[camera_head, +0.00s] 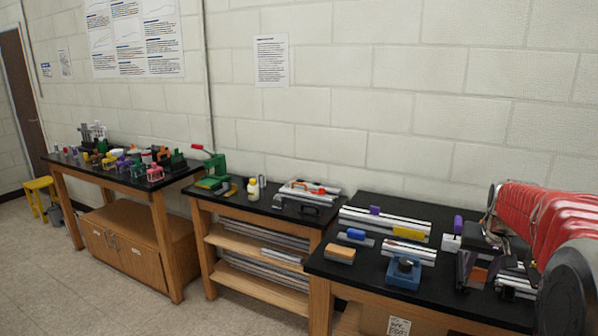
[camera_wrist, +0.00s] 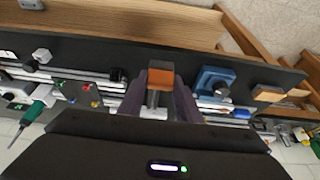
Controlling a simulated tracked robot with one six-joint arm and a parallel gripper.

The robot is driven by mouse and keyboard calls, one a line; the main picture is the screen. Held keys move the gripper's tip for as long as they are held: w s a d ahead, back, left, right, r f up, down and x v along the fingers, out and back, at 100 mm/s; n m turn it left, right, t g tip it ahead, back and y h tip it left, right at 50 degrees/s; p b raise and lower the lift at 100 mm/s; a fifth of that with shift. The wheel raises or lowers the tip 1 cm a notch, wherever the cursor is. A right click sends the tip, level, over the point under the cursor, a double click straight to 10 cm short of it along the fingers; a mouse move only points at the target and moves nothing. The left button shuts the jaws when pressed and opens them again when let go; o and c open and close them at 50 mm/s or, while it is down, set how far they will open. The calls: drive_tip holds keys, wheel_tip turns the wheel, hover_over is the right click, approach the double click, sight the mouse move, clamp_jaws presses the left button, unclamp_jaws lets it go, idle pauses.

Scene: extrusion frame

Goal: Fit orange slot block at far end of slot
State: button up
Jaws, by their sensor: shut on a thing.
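My gripper (camera_wrist: 160,88) is shut on the orange slot block (camera_wrist: 160,77), which sits between its two dark fingers in the wrist view. A grey metal part shows just below the orange face; I cannot tell whether it belongs to the block or to a rail behind it. In the head view, my gripper (camera_head: 474,270) is low over the right bench, with a little of the orange block (camera_head: 479,274) showing. Silver extrusion rails (camera_head: 515,284) lie beside and behind the gripper; more rail (camera_wrist: 85,74) shows left of the fingers in the wrist view. Contact between block and slot is hidden.
On the black bench (camera_head: 330,266) stand a blue box-shaped fixture (camera_head: 403,271), a tan-topped block (camera_head: 340,254), a blue block (camera_head: 356,234), a yellow block (camera_head: 409,233) on rails, and a purple-topped white piece (camera_head: 453,236). A green-handled screwdriver (camera_wrist: 33,112) lies left in the wrist view.

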drive_tip(key=a+f+n, duration=0.1)
drive_tip(key=a+f, duration=0.4)
drive_tip(key=a, duration=0.4)
drive_tip(key=a+f+n+y, duration=0.1)
drive_tip(key=a+f+n, duration=0.1)
drive_tip(key=a+f, duration=0.4)
drive_tip(key=s+a+f+n+y, duration=0.1)
drive_tip(key=a+f, duration=0.5)
drive_tip(key=a, duration=0.7)
drive_tip(key=shift+n+t, duration=0.3)
drive_tip(key=shift+n, duration=0.3)
